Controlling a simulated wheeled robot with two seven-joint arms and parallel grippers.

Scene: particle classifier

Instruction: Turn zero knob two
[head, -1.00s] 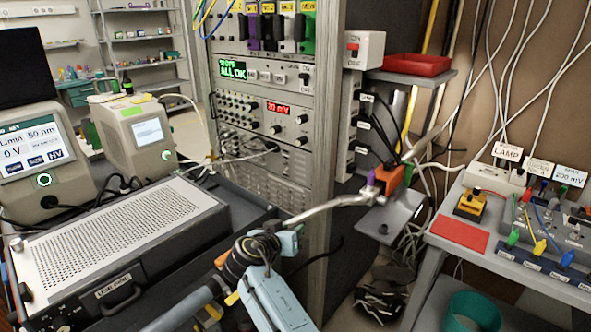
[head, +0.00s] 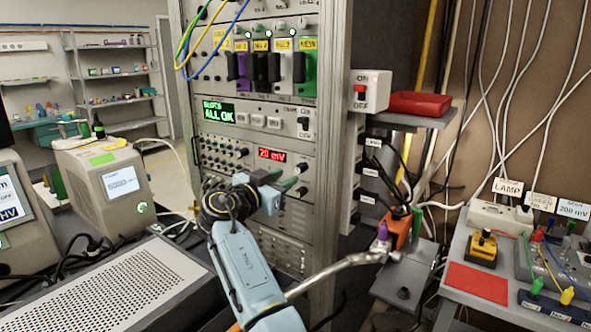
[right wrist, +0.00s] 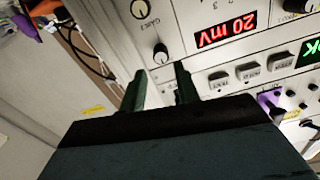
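The rack module with the red "20 mV" display (head: 272,155) carries small black knobs. In the right wrist view the display (right wrist: 226,29) appears upside down, with a black knob (right wrist: 160,53) beside it and a "GAIN" knob (right wrist: 138,9) at the top. I cannot read a zero label. My right gripper (head: 284,181) is in front of this module. In the right wrist view its two dark green fingers (right wrist: 160,76) are apart and empty, with the black knob just beyond the gap between their tips. I cannot tell whether they touch it. My left gripper is not in view.
The "ALL OK" module (head: 219,113) sits above, with an on/off switch box (head: 368,92) to the right. A metal bar (head: 340,268) with an orange piece (head: 398,228) crosses right of my arm. A perforated grey case (head: 120,295) stands at lower left.

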